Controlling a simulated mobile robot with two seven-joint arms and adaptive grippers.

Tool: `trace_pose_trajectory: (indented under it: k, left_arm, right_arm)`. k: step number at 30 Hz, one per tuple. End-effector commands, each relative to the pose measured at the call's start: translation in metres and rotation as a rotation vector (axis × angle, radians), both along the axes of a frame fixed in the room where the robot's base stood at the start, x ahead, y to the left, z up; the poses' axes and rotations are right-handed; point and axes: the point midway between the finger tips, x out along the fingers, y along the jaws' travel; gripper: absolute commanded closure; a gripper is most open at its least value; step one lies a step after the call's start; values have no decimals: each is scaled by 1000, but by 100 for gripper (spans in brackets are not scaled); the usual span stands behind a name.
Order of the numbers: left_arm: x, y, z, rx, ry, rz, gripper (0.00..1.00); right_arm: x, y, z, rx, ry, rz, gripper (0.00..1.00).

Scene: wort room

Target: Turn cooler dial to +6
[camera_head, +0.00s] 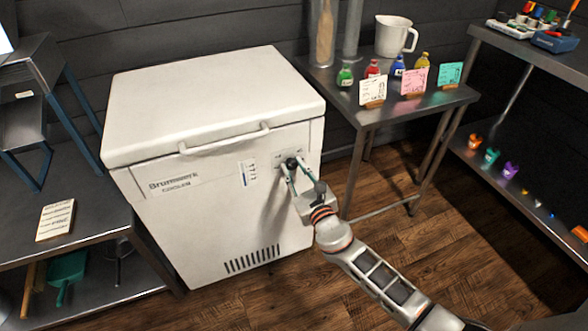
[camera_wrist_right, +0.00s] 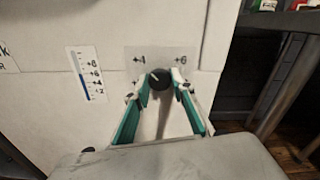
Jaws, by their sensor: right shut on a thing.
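The cooler (camera_head: 215,225) is a white chest with a closed lid and a handle bar along its front edge. Its black dial (camera_head: 291,162) sits on a grey plate at the upper right of the front. In the right wrist view the dial (camera_wrist_right: 160,78) lies between the fingertips, with "+4" printed to its upper left and "+6" to its upper right. A pale mark on the dial points to the upper left. My right gripper (camera_wrist_right: 161,84) is shut on the dial. My left gripper is not in view.
A level gauge (camera_wrist_right: 86,75) with a blue bar is left of the dial. A metal table (camera_head: 400,110) with bottles and cards stands right of the cooler, and a dark bench (camera_head: 95,225) stands left. Wooden floor is open in front.

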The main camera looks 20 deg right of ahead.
Motion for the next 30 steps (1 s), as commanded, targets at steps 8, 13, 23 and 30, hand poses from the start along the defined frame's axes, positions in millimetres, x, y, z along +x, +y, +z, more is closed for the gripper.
trace_pose_trajectory:
  k: [8,13,23,30]
  left_arm:
    - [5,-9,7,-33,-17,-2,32]
    - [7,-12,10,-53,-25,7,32]
    - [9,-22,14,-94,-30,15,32]
    - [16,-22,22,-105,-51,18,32]
  right_arm:
    - [-1,0,-5,242,13,-2,97]
    - [-1,1,-5,405,19,-2,97]
    - [-1,1,-3,718,27,-2,97]
    - [-1,1,-2,947,34,-4,97]
